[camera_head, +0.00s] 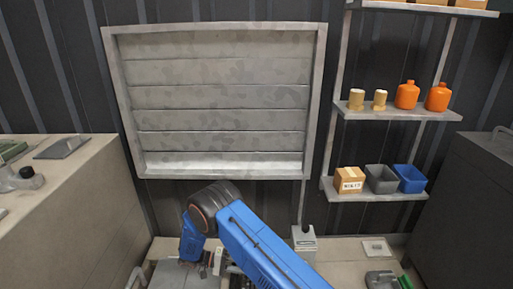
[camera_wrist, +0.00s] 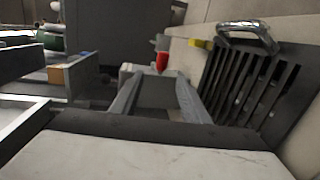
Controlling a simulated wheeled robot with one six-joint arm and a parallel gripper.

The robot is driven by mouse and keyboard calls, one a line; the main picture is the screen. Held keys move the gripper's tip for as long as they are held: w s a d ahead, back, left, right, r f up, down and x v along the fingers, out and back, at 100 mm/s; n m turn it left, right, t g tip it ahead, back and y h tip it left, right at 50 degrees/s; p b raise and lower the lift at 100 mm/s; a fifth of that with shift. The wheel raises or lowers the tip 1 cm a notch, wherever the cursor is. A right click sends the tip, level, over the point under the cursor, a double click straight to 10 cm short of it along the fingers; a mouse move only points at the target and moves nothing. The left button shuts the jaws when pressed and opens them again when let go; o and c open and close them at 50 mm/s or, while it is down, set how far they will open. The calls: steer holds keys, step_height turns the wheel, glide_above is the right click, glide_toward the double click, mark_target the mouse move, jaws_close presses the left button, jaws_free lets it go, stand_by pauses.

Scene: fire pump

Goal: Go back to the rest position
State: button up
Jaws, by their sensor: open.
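My gripper (camera_wrist: 157,82) shows in the wrist view as two grey fingers standing apart, with nothing held between them. A small red part (camera_wrist: 162,62) shows just beyond the fingertips; I cannot tell what it belongs to. In the head view my blue arm (camera_head: 262,250) reaches from the bottom edge up to a dark joint and bends down to the left. My gripper is low there and largely hidden among grey parts at the bottom.
A beige cabinet (camera_head: 62,205) stands left and a dark cabinet (camera_head: 470,190) right. A louvred panel (camera_head: 220,95) is on the back wall. Shelves (camera_head: 395,114) hold orange bottles, a box and bins. The wrist view shows a slotted dark grille (camera_wrist: 245,85) with a metal handle (camera_wrist: 248,32) close by.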

steer(key=s+d+r+g+y, duration=0.1)
steer(key=d+r+y, duration=0.2)
steer(key=d+r, duration=0.6)
steer(key=s+d+r+g+y, duration=0.1)
steer(key=d+r+y, duration=0.3)
steer(key=r, duration=0.9)
steer(key=s+d+r+y, duration=0.25)
steer(key=d+r, duration=0.45)
steer(key=r, duration=0.5)
steer(key=s+d+r+t+y, duration=0.2)
steer(key=s+d+r, duration=0.1)
steer(key=s, duration=0.5)
steer(key=s+d+r+t+y, duration=0.2)
steer(key=s+d+r+t, duration=0.1)
steer(key=s, duration=0.6)
steer(key=s+d+r+t+y, duration=0.2)
steer(key=s+d+r, duration=0.3)
steer(key=s, duration=0.3)
steer(key=shift+s+d+r+t+y, duration=0.2)
steer(key=shift+d+t+y, duration=0.15)
steer(key=shift+d, duration=0.55)
